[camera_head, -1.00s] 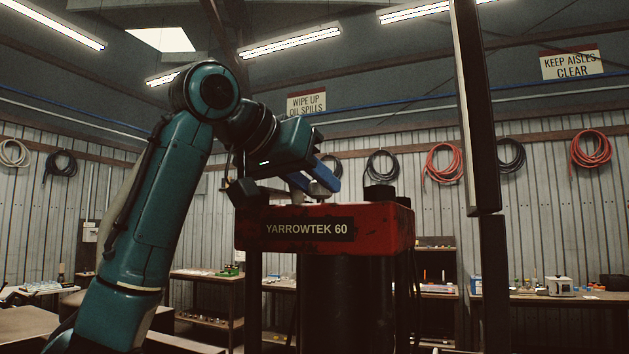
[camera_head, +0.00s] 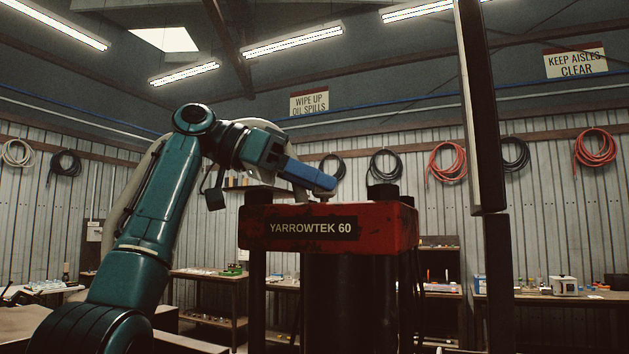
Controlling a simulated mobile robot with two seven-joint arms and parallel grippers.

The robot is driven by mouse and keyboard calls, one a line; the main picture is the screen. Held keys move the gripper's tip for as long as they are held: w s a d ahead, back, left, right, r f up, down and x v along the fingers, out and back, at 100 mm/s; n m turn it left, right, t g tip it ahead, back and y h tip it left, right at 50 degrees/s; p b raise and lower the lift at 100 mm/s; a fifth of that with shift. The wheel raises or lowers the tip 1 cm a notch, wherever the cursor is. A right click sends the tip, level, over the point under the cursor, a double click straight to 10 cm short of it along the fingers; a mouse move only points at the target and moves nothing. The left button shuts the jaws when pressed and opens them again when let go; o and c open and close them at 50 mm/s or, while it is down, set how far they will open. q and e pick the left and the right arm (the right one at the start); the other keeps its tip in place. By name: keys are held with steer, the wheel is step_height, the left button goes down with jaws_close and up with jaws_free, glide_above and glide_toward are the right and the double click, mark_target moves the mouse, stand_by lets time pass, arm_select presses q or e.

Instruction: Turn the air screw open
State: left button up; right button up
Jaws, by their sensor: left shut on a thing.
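The red crimper head (camera_head: 388,228), marked "YARROWTEK 60", stands in the middle of the view. My left gripper (camera_head: 322,192) reaches over its top from the left. Its blue fingers point to the right and slightly down. They are shut on the air screw (camera_head: 325,199), a small piece that just shows at the fingertips on top of the head. The fingers hide most of it, so I cannot tell how far it is turned. My right gripper is not in view.
Dark round caps stand on the head at its left (camera_head: 258,195) and right (camera_head: 383,192). A dark upright post (camera_head: 481,120) stands to the right of the crimper. Benches and wall hoses are farther back.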

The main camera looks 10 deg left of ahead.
arm_select(q)
steer(key=shift+g, duration=0.4)
steer(key=o, duration=1)
steer(key=v, duration=0.7)
steer(key=shift+s+a, duration=0.1)
steer(key=shift+a, duration=0.15)
